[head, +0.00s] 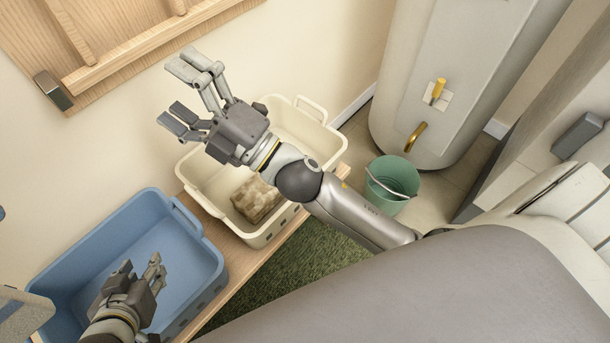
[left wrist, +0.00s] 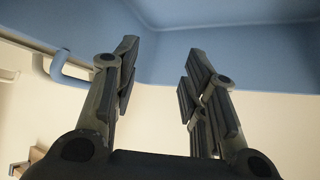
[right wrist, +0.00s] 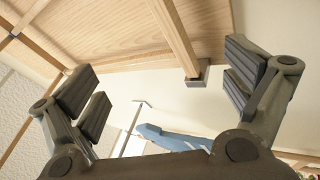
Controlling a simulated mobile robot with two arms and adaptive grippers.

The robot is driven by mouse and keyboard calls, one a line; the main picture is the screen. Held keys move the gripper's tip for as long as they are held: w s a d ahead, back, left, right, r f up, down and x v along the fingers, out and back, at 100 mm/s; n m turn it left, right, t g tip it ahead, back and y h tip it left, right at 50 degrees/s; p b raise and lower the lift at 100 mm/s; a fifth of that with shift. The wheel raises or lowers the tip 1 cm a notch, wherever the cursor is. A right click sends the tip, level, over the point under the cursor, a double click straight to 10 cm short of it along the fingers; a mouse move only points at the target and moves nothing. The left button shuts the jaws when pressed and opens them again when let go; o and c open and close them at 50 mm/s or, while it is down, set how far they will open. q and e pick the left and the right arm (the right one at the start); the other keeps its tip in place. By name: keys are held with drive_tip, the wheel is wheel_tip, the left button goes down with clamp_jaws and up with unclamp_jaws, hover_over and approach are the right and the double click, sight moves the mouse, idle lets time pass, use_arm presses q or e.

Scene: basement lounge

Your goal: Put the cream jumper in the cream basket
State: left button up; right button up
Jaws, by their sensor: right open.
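The cream basket (head: 213,195) stands on a wooden bench in the head view. A folded, mottled cream-and-tan cloth (head: 257,200), possibly the cream jumper, lies inside its near end. My right gripper (head: 176,94) is open and empty, up beyond the basket's left side, with its forearm crossing over the basket. Its spread fingers also show in the right wrist view (right wrist: 165,85). My left gripper (head: 141,266) is open and empty over or inside the blue basket (head: 205,262). In the left wrist view its fingers (left wrist: 160,68) are apart, with blue wall behind them.
The wooden bench (head: 262,248) runs beneath both baskets. A green bucket (head: 385,203) stands on the floor to the right, by a large pale tank (head: 440,70) with brass fittings. A wooden frame (head: 120,45) hangs on the wall. Green carpet (head: 300,270) lies in front.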

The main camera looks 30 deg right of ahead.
drive_tip(key=d+f+m+g+h, duration=0.3)
drive_tip(key=d+f+m+h, duration=0.85)
drive_tip(key=f+m, duration=0.3)
drive_tip(key=s+d+f+m+g, duration=0.3)
drive_tip(key=s+f+m+g, duration=0.3)
drive_tip(key=s+f, duration=0.5)
drive_tip(key=shift+s+d+f+g, duration=0.15)
drive_tip(key=shift+s+f+g, duration=0.25)
drive_tip(key=shift+g, duration=0.1)
